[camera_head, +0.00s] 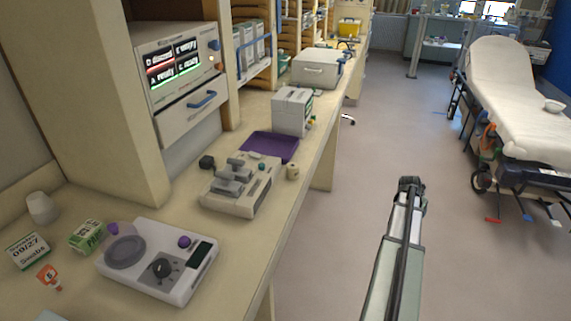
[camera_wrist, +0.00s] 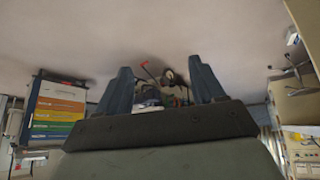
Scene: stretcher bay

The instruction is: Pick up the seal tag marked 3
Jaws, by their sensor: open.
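A small orange-red tag (camera_head: 48,276) with a pale patch lies at the near left of the counter, in front of a Swabs box. It may be the seal tag, but I cannot read its mark for certain. No tag marked 3 can be made out in the wrist view. My gripper (camera_head: 411,184) is over the floor to the right of the counter, far from the orange tag. In the wrist view my gripper (camera_wrist: 160,66) shows two dark fingers spread apart with nothing held between them.
On the counter (camera_head: 85,285) are the Swabs box (camera_head: 28,250), a green-and-white box (camera_head: 87,237), a white cup (camera_head: 42,208), a dial device (camera_head: 157,262), a grey instrument (camera_head: 240,190) and a purple tray (camera_head: 270,146). A stretcher (camera_head: 515,95) stands right; the floor between is open.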

